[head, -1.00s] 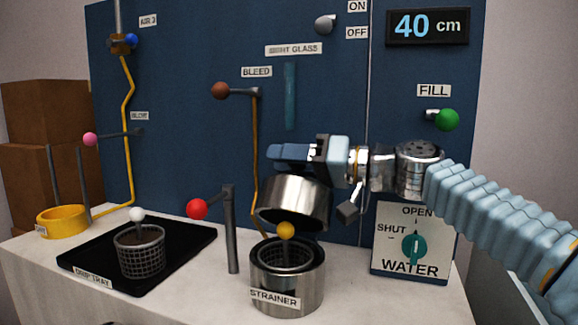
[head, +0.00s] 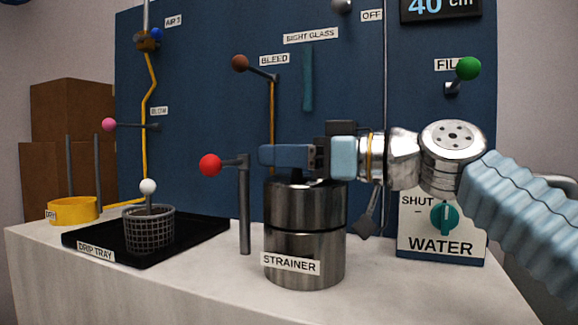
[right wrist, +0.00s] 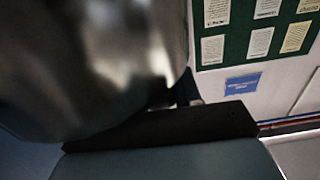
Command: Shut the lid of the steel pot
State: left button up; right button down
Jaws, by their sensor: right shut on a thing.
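The steel pot (head: 304,254), labelled STRAINER, stands at the front of the counter in the head view. Its steel lid (head: 305,208) sits level on the pot, with a thin dark seam between them. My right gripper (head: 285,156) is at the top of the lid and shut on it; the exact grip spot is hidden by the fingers. In the right wrist view, a blurred, curved steel surface (right wrist: 90,60) fills the left side, close to the gripper. The inside of the pot is hidden. My left gripper is not in view.
A red-knobbed lever (head: 210,165) on a post stands just left of the pot. A black drip tray (head: 195,237) with a wire basket (head: 149,230) lies further left. The WATER dial panel (head: 440,230) is right, and a grey paddle (head: 364,228) hangs close to the pot.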

jog(key=shift+s+a+f, duration=0.1)
jog(key=shift+s+f, duration=0.1)
jog(key=shift+f, duration=0.05)
dwell(0.3)
jog(key=c, duration=0.8)
grip_release()
jog(key=b+v, duration=0.3)
jog(key=v, duration=1.1)
jog(key=shift+r, duration=0.1)
